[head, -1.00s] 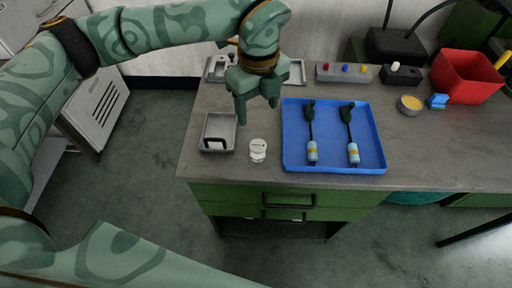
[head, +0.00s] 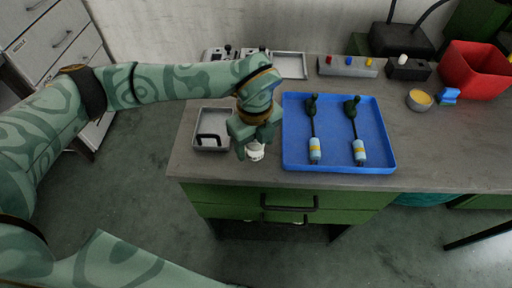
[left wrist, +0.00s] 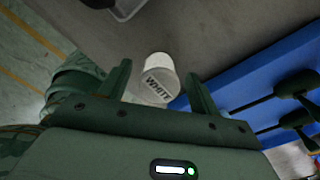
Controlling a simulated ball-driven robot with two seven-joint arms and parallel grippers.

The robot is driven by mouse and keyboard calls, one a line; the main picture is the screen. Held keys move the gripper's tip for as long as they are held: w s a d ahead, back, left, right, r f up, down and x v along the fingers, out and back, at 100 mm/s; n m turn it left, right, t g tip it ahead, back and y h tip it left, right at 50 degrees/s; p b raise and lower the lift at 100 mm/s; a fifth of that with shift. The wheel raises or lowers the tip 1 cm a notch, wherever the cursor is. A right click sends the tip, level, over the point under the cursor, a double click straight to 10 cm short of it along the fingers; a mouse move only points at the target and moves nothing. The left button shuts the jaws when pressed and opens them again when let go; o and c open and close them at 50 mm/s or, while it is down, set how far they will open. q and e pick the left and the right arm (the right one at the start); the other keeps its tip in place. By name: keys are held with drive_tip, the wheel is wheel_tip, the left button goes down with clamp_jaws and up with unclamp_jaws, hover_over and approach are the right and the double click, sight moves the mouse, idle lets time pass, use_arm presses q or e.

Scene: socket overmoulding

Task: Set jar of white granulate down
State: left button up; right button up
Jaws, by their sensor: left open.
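The jar of white granulate (left wrist: 160,78) stands on the workbench, its label reading "WHITE" in the left wrist view. In the head view the jar (head: 255,153) is partly hidden under my left gripper (head: 253,151). My left gripper, also seen in the left wrist view (left wrist: 160,85), is open, with its two fingers on either side of the jar and gaps between them. My right gripper is not in view.
A blue tray (head: 342,167) with two corded sockets lies just right of the jar. A grey tray (head: 212,114) with a black handle is at its left. A red bin (head: 474,70), a yellow-filled bowl (head: 419,100) and a button box (head: 347,68) stand farther back.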

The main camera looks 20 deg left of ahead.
use_arm(q)
drive_tip(key=shift+r, duration=0.1)
drive_tip(key=c, duration=1.1)
